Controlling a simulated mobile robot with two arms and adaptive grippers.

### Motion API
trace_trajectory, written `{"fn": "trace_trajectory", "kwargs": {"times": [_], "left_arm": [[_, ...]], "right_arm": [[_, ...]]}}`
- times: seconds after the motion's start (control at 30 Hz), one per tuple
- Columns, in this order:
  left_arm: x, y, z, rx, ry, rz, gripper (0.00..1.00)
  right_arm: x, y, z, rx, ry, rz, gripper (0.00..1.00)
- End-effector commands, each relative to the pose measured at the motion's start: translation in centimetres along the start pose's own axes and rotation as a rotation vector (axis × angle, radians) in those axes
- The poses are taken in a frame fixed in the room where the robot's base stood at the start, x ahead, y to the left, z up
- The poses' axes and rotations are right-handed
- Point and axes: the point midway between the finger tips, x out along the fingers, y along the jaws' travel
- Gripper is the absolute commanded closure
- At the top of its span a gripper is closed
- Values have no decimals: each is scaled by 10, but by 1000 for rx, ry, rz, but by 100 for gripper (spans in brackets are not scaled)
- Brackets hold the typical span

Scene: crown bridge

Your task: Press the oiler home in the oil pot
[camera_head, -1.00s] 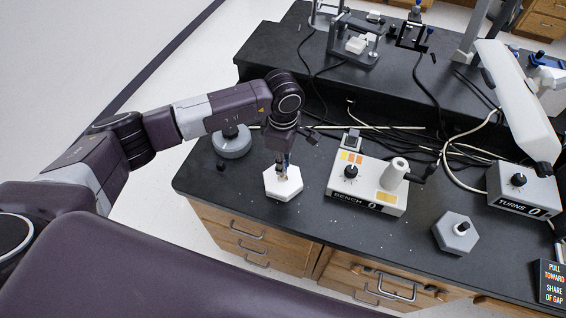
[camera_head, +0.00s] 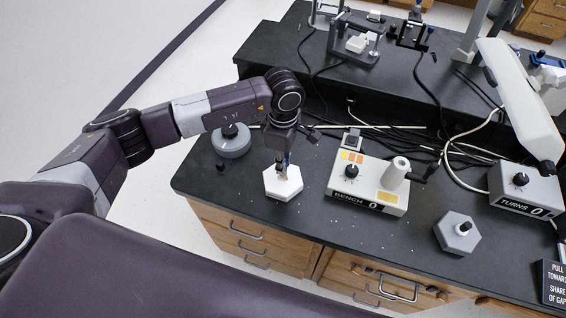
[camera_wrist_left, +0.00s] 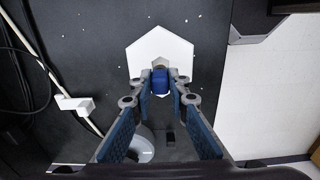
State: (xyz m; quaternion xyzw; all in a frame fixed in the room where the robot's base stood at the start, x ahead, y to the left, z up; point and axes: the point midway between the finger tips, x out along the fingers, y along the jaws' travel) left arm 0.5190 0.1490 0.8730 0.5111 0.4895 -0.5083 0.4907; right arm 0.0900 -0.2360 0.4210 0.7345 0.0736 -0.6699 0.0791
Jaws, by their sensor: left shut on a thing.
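My left gripper (camera_head: 282,166) points down over the white hexagonal block (camera_head: 290,187), which I take to be the oil pot, near the bench's left front. In the left wrist view the gripper (camera_wrist_left: 160,84) is shut on a blue-topped piece (camera_wrist_left: 160,78), which I take to be the oiler. The piece looks upright over the block (camera_wrist_left: 160,46). Its lower end is hidden, so I cannot tell how deep it sits. My right gripper is not in view.
A round grey base (camera_head: 232,146) with a black knob stands behind left. The BENCH box (camera_head: 368,187) is to the right of the block. A grey hexagonal block (camera_head: 455,234) and the TURNS box (camera_head: 524,190) stand further right. Cables lie behind.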

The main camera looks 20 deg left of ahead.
Motion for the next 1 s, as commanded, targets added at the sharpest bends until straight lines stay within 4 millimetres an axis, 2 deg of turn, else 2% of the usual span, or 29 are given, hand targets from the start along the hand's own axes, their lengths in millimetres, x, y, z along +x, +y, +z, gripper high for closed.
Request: {"fn": "trace_trajectory", "kwargs": {"times": [1.0], "left_arm": [[0, 0, 0, 0, 0, -1, 100]], "right_arm": [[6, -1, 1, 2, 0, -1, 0]]}}
